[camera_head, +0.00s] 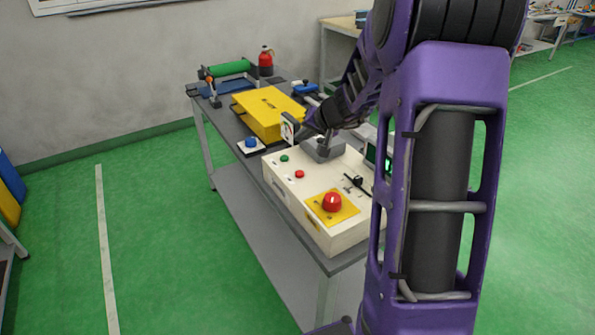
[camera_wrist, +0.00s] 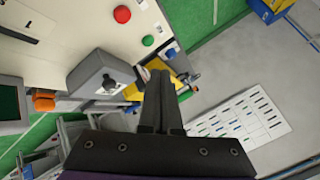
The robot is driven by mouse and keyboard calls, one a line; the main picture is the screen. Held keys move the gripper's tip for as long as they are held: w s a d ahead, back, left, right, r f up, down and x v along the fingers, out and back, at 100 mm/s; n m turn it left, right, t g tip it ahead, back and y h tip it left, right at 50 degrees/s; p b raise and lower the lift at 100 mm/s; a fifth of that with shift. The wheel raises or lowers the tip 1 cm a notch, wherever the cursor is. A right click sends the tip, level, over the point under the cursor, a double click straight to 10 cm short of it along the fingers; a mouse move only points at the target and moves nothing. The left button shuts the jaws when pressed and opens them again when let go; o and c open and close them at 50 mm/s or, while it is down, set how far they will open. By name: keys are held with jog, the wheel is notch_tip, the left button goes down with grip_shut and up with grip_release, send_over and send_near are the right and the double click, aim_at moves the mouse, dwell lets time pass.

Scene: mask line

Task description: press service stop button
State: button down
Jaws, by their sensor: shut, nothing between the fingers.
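A white control box (camera_head: 283,187) stands on the grey bench. On its top are a large red mushroom button (camera_head: 332,202) on a yellow plate, a small red button (camera_head: 299,174) and a small green button (camera_head: 284,158). I cannot tell from labels which one is the service stop. In the wrist view a red button (camera_wrist: 122,14) and a green button (camera_wrist: 148,40) show on the white panel. My gripper (camera_wrist: 158,74) is shut and empty, apart from both buttons. In the head view it is near the box's far end, partly hidden by my arm.
A grey raised block (camera_wrist: 95,78) with a dark knob stands close beside my gripper. A yellow case (camera_head: 268,112) and a blue button on a white base (camera_head: 251,145) lie beyond the box. A green roller (camera_head: 229,68) and a red bottle (camera_head: 266,60) are at the bench's far end.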

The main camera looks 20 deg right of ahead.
jog(key=b, duration=0.5)
send_over(301, 175)
notch_tip(301, 175, down, 7)
jog(key=shift+f, duration=0.2)
jog(key=shift+f+b, duration=0.75)
jog(key=shift+b, duration=0.5)
dwell(0.8)
jog(key=shift+f+b, duration=0.4)
jog(key=shift+b, duration=0.35)
jog(key=shift+f, duration=0.45)
dwell(0.6)
jog(key=shift+r, duration=0.15)
jog(key=shift+r+p, duration=0.45)
jog(key=shift+r, duration=0.3)
